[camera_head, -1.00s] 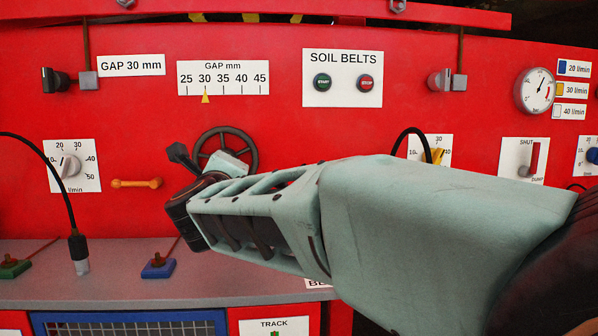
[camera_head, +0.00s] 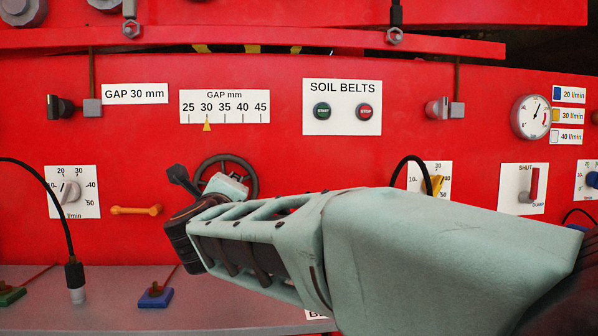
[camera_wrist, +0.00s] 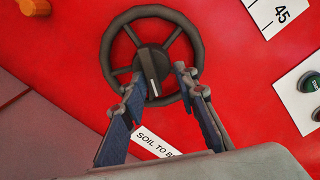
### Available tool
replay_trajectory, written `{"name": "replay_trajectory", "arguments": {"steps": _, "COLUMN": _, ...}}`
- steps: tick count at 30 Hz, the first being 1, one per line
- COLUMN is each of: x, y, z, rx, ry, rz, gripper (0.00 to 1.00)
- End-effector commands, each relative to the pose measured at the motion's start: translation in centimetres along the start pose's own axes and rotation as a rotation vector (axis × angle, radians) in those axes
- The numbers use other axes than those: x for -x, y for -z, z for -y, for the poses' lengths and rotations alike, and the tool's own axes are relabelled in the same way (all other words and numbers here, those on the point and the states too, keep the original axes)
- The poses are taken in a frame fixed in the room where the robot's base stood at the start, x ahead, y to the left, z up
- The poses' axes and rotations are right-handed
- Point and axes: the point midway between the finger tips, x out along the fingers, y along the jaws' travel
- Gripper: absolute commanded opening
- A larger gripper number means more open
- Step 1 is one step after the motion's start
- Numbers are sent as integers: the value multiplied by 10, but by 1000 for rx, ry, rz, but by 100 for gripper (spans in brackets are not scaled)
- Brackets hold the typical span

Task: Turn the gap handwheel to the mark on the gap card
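The gap handwheel (camera_head: 253,173) is a dark spoked wheel on the red panel, partly hidden by my gripper in the head view. In the wrist view the whole handwheel (camera_wrist: 111,45) shows, with a dark hub knob bearing a pale line. My gripper (camera_wrist: 160,84) has its two fingers spread apart at the wheel's lower rim, with the hub between and just beyond the tips. Contact cannot be told. The gap card (camera_head: 135,94) reads "GAP 30 mm". On the gap scale (camera_head: 225,107), the yellow pointer (camera_head: 207,126) stands at 30.
The soil belts plate (camera_head: 342,107) with green and red buttons is right of the scale. A l/min dial (camera_head: 72,192) and an orange handle (camera_head: 136,210) are to the left. A grey ledge (camera_head: 110,312) runs below, with a black cable (camera_head: 55,195) at its left.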

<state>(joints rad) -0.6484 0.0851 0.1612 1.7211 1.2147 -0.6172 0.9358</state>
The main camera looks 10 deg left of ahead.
Motion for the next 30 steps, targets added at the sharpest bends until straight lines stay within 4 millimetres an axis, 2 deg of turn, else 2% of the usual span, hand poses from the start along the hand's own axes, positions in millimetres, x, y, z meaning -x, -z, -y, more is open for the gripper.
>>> {"name": "replay_trajectory", "arguments": {"steps": 8, "x": 1, "y": -26, "z": 48, "rx": -5, "ry": 11, "rz": 4, "gripper": 28}}
{"name": "replay_trajectory", "arguments": {"steps": 12, "x": 2, "y": -36, "z": 69, "rx": -1, "ry": 16, "rz": 2, "gripper": 43}}
{"name": "replay_trajectory", "arguments": {"steps": 13, "x": 2, "y": -37, "z": 73, "rx": 0, "ry": 17, "rz": 1, "gripper": 44}}
{"name": "replay_trajectory", "arguments": {"steps": 15, "x": 2, "y": -40, "z": 79, "rx": 0, "ry": 16, "rz": 0, "gripper": 28}}
{"name": "replay_trajectory", "arguments": {"steps": 28, "x": 1, "y": -45, "z": 79, "rx": 0, "ry": 2, "rz": 1, "gripper": 28}}
{"name": "replay_trajectory", "arguments": {"steps": 30, "x": 0, "y": -45, "z": 79, "rx": 0, "ry": 2, "rz": 0, "gripper": 34}}
